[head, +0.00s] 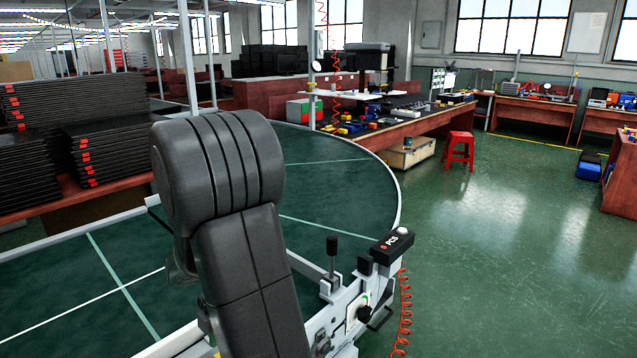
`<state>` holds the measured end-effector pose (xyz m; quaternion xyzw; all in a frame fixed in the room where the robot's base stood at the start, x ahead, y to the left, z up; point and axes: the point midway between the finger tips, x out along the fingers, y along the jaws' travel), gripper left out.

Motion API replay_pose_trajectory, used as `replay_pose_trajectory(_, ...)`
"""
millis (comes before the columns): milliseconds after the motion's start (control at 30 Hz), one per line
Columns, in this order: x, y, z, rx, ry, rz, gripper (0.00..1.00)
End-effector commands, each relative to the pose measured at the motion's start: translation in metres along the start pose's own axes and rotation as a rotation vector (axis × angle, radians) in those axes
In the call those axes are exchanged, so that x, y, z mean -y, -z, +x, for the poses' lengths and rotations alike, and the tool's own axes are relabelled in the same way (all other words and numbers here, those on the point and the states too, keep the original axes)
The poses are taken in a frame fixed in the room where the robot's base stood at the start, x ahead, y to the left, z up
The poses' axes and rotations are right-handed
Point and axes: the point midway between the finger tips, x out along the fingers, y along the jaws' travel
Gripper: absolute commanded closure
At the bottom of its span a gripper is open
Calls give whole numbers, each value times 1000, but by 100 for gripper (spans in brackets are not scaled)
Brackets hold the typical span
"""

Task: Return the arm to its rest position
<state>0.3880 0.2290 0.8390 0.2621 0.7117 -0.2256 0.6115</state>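My arm's dark grey links rise from the bottom of the head view and cover part of the curved conveyor. My gripper is not in view, so its state and anything in it are hidden. The conveyor (335,178) has a dark green surface with pale lines and a light metal rim, and it curves round behind my arm.
A control box (392,246) and a black-knobbed lever stand on the conveyor's near edge, with a red coiled cable (404,310) below. Stacked black trays (28,160) stand at left. A red stool (458,150) stands by the far benches. The green floor (520,260) at right is clear.

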Motion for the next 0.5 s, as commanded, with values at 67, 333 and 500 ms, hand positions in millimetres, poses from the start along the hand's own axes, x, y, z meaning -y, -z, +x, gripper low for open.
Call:
replay_pose_trajectory(67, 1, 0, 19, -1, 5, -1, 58)
replay_pose_trajectory(333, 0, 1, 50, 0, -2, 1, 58)
replay_pose_trajectory(500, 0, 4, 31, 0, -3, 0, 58)
